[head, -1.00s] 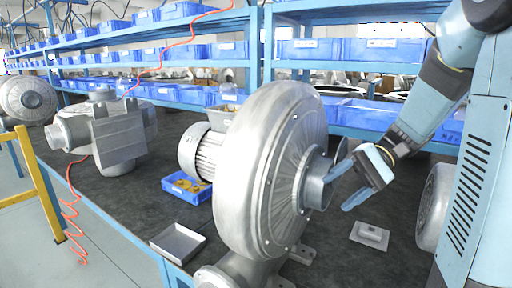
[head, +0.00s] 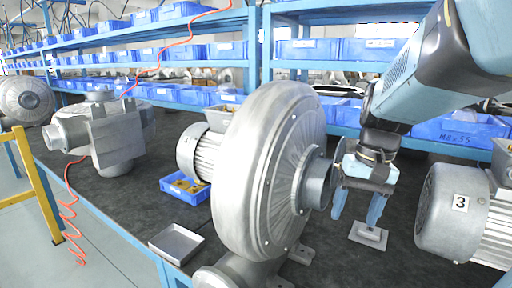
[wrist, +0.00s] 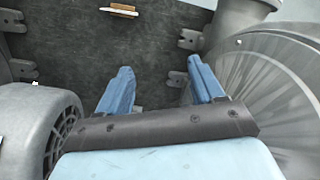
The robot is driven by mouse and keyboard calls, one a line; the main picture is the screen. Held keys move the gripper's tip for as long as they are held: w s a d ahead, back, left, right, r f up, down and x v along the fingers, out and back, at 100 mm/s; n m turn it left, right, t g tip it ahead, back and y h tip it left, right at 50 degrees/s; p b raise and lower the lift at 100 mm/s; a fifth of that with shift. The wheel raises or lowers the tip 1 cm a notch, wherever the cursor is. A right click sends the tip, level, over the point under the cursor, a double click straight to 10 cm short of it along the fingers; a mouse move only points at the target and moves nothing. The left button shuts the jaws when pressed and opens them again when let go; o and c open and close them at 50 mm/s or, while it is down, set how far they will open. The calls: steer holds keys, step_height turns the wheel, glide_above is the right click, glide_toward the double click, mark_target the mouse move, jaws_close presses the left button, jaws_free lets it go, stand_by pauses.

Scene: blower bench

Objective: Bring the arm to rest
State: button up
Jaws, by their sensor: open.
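My gripper (head: 357,212) is in the head view just right of the large blower's outlet, pointing down above the dark bench top (head: 325,268). Its two blue fingers are apart with nothing between them. The wrist view shows the same open fingers (wrist: 158,88) over bare dark bench. The large grey blower (head: 268,165) stands to the left of my gripper in the head view and at the right in the wrist view (wrist: 270,80). I cannot tell the exact gap between finger and outlet.
A motor marked 3 (head: 450,215) stands to the right. An empty metal tray (head: 177,243) and a blue bin with yellow parts (head: 185,187) are left. Shelves of blue bins (head: 370,50) run behind.

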steer(key=s+d+r+n+t+h, duration=0.1)
steer(key=s+d+r+n+t, duration=0.1)
steer(key=t, duration=0.4)
steer(key=shift+s+d+r+h, duration=0.4)
steer(key=shift+s+d+r, duration=0.15)
steer(key=shift+r, duration=0.7)
